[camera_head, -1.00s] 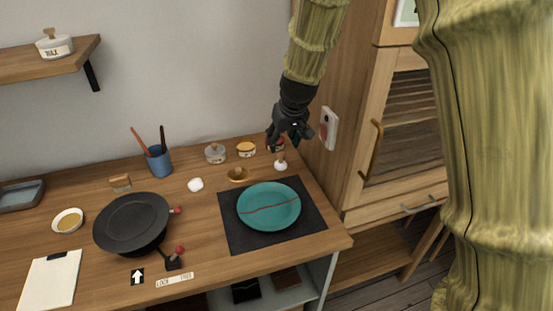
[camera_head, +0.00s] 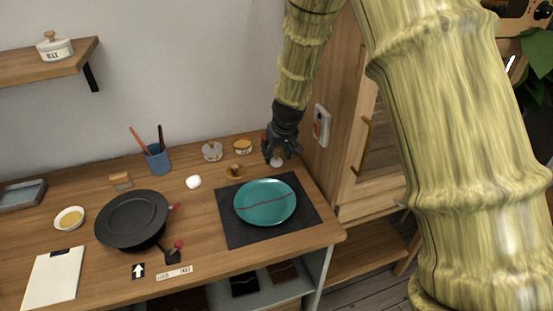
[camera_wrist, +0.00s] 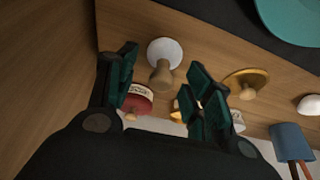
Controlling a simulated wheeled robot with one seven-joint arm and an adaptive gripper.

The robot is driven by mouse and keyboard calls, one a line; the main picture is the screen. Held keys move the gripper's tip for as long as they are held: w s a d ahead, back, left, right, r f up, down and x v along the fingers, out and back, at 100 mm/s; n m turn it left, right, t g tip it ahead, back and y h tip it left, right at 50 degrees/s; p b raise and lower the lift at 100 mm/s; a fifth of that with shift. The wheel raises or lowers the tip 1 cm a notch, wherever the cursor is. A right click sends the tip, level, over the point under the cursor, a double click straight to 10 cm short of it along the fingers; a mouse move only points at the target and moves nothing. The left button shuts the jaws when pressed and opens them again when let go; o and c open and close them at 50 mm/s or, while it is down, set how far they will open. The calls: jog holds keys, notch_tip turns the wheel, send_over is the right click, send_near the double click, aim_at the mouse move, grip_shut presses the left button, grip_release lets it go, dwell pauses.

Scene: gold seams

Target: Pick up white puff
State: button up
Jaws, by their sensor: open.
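The white puff (camera_head: 277,164) has a round white pad and a short wooden handle. It stands on the wooden table near the right back edge, beside the black mat. In the wrist view the white puff (camera_wrist: 165,49) lies between and just beyond my fingertips, its handle pointing toward my gripper. My gripper (camera_head: 279,156) is open and low over it, partly covering the handle in the head view. In the wrist view my open gripper (camera_wrist: 163,80) has its two dark green fingers apart, one on each side of the handle. I cannot tell whether either touches it.
A red labelled jar (camera_wrist: 136,99) is close by my left finger. A gold dish with a knob (camera_head: 236,171) is to the left. A teal plate (camera_head: 265,203) lies on the black mat (camera_head: 240,237). A white lump (camera_head: 194,182) sits further left. A wooden cabinet stands right.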

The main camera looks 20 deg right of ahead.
jog(key=shift+w+f, duration=0.15)
jog(key=shift+f, duration=0.2)
jog(key=shift+r, duration=0.1)
jog(key=c, duration=0.7)
jog(key=shift+r, duration=0.1)
jog(key=shift+r, duration=0.55)
notch_tip(320, 180, up, 2)
jog(key=shift+r+b, duration=0.1)
jog(key=shift+b, duration=0.3)
jog(key=s+b, duration=0.1)
jog(key=s, duration=0.4)
jog(key=s+r+b, duration=0.1)
jog(key=s, duration=1)
jog(key=shift+a+r+b, duration=0.2)
jog(key=shift+r+b, duration=0.05)
jog(key=shift+b, duration=0.15)
jog(key=shift+o, duration=0.2)
jog(key=shift+c, duration=0.9)
